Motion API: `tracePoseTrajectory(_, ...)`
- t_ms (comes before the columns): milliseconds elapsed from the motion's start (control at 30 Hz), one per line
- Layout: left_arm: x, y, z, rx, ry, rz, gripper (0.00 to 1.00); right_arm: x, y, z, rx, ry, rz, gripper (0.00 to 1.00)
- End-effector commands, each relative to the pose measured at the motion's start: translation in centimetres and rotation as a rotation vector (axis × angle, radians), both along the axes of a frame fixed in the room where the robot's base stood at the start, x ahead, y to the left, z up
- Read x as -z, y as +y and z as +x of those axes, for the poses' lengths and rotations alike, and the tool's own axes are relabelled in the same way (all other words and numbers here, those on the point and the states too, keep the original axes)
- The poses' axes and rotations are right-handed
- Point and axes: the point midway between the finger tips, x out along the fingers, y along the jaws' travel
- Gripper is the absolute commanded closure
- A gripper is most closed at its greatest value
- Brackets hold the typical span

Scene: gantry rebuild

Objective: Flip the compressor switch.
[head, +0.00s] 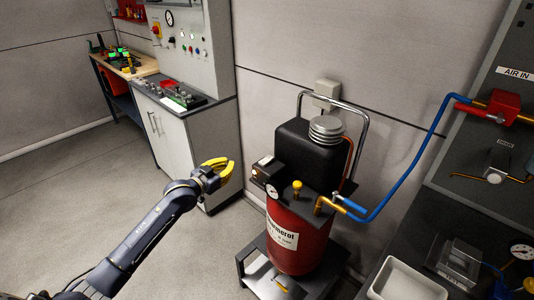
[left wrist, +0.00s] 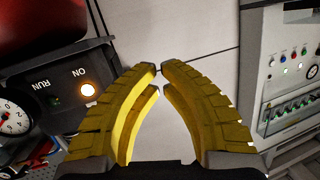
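The compressor has a red tank (head: 297,238) with a black motor housing (head: 306,152) on top. Its dark switch box (head: 263,168) is on the left side, above a round gauge (head: 271,191). In the left wrist view, the box's panel (left wrist: 62,68) reads ON and RUN, with a glowing orange round light (left wrist: 88,90) near ON and a dim green spot near RUN. The switch's position cannot be told. My left gripper (head: 230,168) is left of the box, apart from it. Its yellow fingers (left wrist: 160,68) are together at the tips, with nothing between them. My right gripper is not in view.
A blue hose (head: 408,165) runs from the compressor's brass valve to a red fitting (head: 490,107) at right. A white tray (head: 404,282) stands at lower right. A control cabinet (head: 185,140) and a workbench (head: 128,70) stand at back left. Floor left of the compressor is clear.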

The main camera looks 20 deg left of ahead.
Motion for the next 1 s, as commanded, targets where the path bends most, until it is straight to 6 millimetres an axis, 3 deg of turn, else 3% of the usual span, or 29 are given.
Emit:
tracePoseTrajectory(33,-2.8,-1.2,-0.4,0.032,-0.029,-0.013,1.00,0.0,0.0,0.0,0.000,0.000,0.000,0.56)
tracePoseTrajectory(200,-8.6,-4.9,-2.5,0.128,-0.073,-0.064,1.00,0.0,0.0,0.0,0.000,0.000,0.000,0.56)
tracePoseTrajectory(400,-11.8,-8.5,-5.1,0.213,-0.076,-0.122,1.00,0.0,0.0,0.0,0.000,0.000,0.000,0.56)
tracePoseTrajectory(533,-12.3,-9.7,-6.0,0.240,-0.057,-0.150,1.00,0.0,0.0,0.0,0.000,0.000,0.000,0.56)
tracePoseTrajectory(1000,-11.7,-9.6,-5.9,0.235,-0.033,-0.162,1.00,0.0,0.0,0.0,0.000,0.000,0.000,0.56)
